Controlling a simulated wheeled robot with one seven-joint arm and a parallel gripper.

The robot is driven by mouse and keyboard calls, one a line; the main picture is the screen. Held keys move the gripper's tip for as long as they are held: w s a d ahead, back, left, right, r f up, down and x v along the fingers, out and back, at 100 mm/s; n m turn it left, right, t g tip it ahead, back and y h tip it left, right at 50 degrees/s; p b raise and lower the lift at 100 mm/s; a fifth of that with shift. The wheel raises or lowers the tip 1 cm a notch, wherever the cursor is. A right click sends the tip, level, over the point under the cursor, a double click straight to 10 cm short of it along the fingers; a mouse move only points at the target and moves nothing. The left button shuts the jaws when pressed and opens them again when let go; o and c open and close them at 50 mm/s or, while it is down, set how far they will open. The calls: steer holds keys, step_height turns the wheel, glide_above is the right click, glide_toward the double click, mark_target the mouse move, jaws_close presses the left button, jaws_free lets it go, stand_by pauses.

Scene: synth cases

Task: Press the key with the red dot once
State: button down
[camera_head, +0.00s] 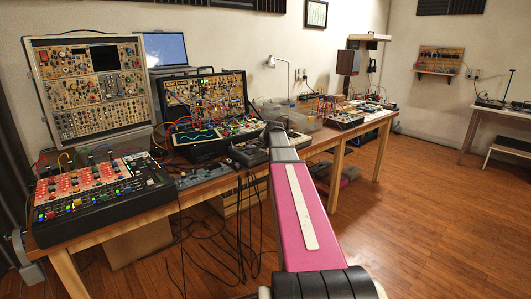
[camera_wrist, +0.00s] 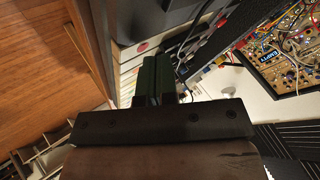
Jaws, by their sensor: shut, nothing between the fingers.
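In the wrist view, a row of pale keys (camera_wrist: 127,69) runs along the edge of the table. One key near the far end bears a red dot (camera_wrist: 142,47). My gripper (camera_wrist: 157,60) is shut and empty, its dark fingers reaching over the keys close to the red-dotted key. I cannot tell whether the fingertips touch a key. In the head view, my gripper (camera_head: 273,128) is small at the far end of my pink arm, over the table; I cannot make out the keys there.
The long wooden table (camera_head: 95,237) carries a red-panelled mixer (camera_head: 95,190), an open synth case (camera_head: 205,95) and a tall modular rack (camera_head: 90,85). Cables (camera_wrist: 190,40) and another panel (camera_wrist: 285,50) lie right of my fingers. Open wooden floor (camera_head: 430,210) lies right of the table.

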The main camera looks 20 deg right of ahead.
mark_target(267, 151)
steer(key=shift+f, duration=0.55)
stand_by(0.5)
steer(key=shift+r, duration=1)
steer(key=shift+r, duration=2.5)
